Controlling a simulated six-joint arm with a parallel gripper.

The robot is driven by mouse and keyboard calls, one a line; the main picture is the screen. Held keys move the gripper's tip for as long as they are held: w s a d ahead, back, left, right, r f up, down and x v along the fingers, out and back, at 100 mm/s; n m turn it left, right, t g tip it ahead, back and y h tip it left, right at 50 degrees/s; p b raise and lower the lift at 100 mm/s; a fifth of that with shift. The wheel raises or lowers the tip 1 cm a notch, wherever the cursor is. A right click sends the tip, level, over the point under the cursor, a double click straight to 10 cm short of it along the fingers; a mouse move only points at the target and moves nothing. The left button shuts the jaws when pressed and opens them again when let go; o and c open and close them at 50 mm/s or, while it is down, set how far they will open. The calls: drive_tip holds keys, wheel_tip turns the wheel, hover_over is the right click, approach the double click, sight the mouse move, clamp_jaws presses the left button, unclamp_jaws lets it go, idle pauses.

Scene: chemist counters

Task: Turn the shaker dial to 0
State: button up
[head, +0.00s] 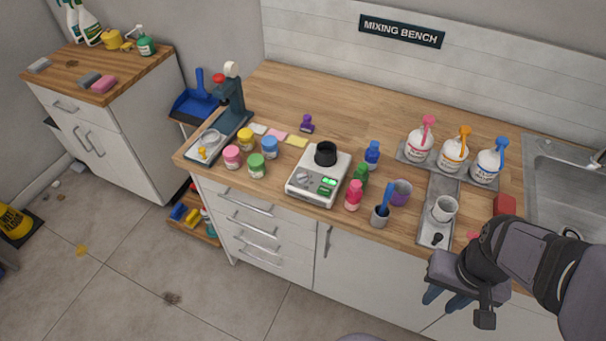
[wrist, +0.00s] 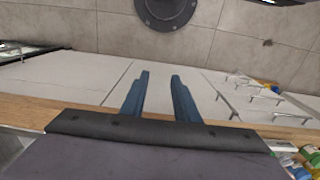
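The shaker (head: 333,165) is a white box with a black round holder on top. It stands on the wooden bench, near the middle of its front edge in the head view. Its front panel has a grey dial (head: 303,177) at the left and a lit green display (head: 327,186). The dial's setting is too small to read. My gripper (head: 440,299) is far to the right of the shaker, in front of the bench, pointing down. In the wrist view its two blue fingers (wrist: 160,76) are apart with nothing between them.
Several lidded jars (head: 257,166) stand left.

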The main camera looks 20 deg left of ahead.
drive_tip(key=shift+o, duration=1.4)
drive_tip(key=w+a+f+n+g+b, duration=0.1)
drive_tip(key=w+a+f+n, duration=0.3)
drive_tip(key=a, duration=0.7)
drive_tip(key=w+a+n+g+b, duration=0.1)
drive_tip(key=w+a+n+g, duration=0.15)
drive_tip(key=a+n, duration=0.55)
drive_tip(key=w+a+r+p, duration=0.1)
drive_tip(key=w+a+r, duration=0.1)
drive_tip(key=a, duration=0.1)
drive_tip(key=w+a+r+m+t+p, duration=0.1)
drive_tip(key=w+a, duration=0.2)
drive_tip(key=a, duration=0.1)
drive_tip(key=w+a+r+m+t+p, duration=0.1)
drive_tip(key=w+a+r, duration=0.1)
drive_tip(key=w+a, duration=0.1)
drive_tip(key=shift+w+a+r, duration=0.25)
drive_tip(key=shift+a+r, duration=0.1)
drive_tip(key=shift+a, duration=0.25)
wheel_tip(320, 180, up, 6)
drive_tip(key=f+m+t+p, duration=0.1)
drive_tip(key=t+p, duration=0.1)
drive_tip(key=p, duration=0.1)
hover_over(302, 174)
drive_tip(key=shift+r+g, duration=0.25)
drive_tip(key=shift+d+f+p, duration=0.1)
drive_tip(key=shift+f+p, duration=1.1)
drive_tip(key=shift+f, duration=2.5)
drive_tip(key=shift+c, duration=0.2)
clamp_jaws()
